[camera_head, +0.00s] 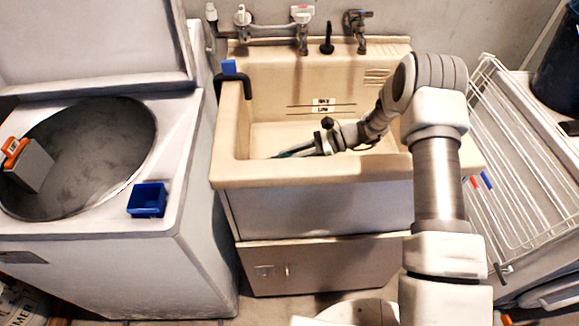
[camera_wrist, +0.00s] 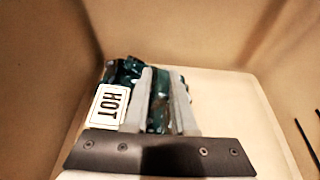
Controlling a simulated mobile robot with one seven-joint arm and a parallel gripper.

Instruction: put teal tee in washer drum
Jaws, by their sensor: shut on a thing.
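The teal tee (camera_wrist: 125,72) is a dark teal, crumpled bundle in the wrist view, with cloth between and beside the fingers of my gripper (camera_wrist: 165,76). The fingers are shut on it. In the head view my gripper (camera_head: 297,152) is low inside the beige sink, with only a thin teal edge showing; the sink's front rim hides what lies below. I cannot tell whether the tee touches the basin floor. The washer drum (camera_head: 100,150) is the round dark grey opening at left, under a raised lid (camera_head: 95,40).
The sink's front rim (camera_head: 315,173) and side wall stand between my gripper and the washer. A grey box with an orange top (camera_head: 28,163) is at the drum's left edge. A blue bin (camera_head: 147,200) sits on the washer top. A wire rack (camera_head: 520,170) stands right.

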